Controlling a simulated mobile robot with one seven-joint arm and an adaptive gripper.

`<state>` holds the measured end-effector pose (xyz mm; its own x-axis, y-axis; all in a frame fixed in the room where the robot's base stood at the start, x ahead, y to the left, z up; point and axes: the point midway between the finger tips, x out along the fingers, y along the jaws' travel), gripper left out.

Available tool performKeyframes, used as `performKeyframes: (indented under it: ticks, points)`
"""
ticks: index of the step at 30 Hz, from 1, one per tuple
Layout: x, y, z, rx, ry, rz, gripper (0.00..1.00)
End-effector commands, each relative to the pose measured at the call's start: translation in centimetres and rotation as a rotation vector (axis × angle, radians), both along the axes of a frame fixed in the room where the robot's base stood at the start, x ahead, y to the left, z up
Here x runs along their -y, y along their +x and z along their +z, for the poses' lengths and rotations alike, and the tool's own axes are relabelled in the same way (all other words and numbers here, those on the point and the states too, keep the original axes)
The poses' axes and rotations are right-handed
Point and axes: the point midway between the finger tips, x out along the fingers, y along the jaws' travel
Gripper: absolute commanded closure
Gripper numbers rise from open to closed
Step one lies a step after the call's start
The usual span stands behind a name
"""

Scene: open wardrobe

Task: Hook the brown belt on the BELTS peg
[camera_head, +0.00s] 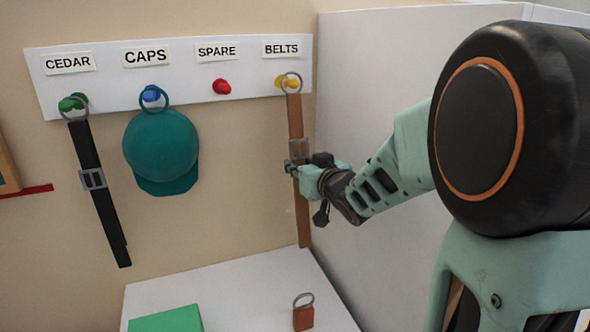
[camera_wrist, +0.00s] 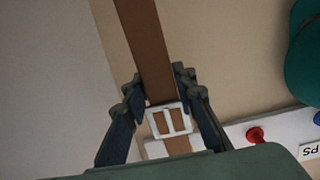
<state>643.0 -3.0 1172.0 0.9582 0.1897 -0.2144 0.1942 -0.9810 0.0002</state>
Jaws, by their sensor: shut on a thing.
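The brown belt (camera_head: 297,198) hangs upright below the yellow BELTS peg (camera_head: 280,82). The metal ring (camera_head: 291,82) at its top overlaps the peg in the head view; whether the peg passes through it is hard to tell. My gripper (camera_head: 298,165) is shut on the belt near its silver buckle (camera_head: 298,150). In the wrist view the brown belt (camera_wrist: 147,45) runs between my two fingers, with the buckle (camera_wrist: 169,121) between them. The ring and peg are hidden in the wrist view.
The white peg board (camera_head: 190,92) also has a green CEDAR peg with a black belt (camera_head: 98,195), a blue CAPS peg with a teal cap (camera_head: 161,148), and an empty red SPARE peg (camera_head: 222,87). A white wall (camera_head: 385,75) stands close right. A brown ringed tag (camera_head: 303,318) and green item (camera_head: 167,320) lie below.

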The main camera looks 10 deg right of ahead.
Motion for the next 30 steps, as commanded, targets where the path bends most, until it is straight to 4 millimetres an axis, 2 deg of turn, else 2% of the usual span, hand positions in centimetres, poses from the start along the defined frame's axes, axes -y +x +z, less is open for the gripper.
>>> performKeyframes:
  ticks: [12, 30]
  points:
    - [-0.5, 1.9, -0.9, 0.001, 0.000, 0.001, 1.00]
    - [-0.4, 2.1, -1.1, 0.001, 0.000, 0.000, 1.00]
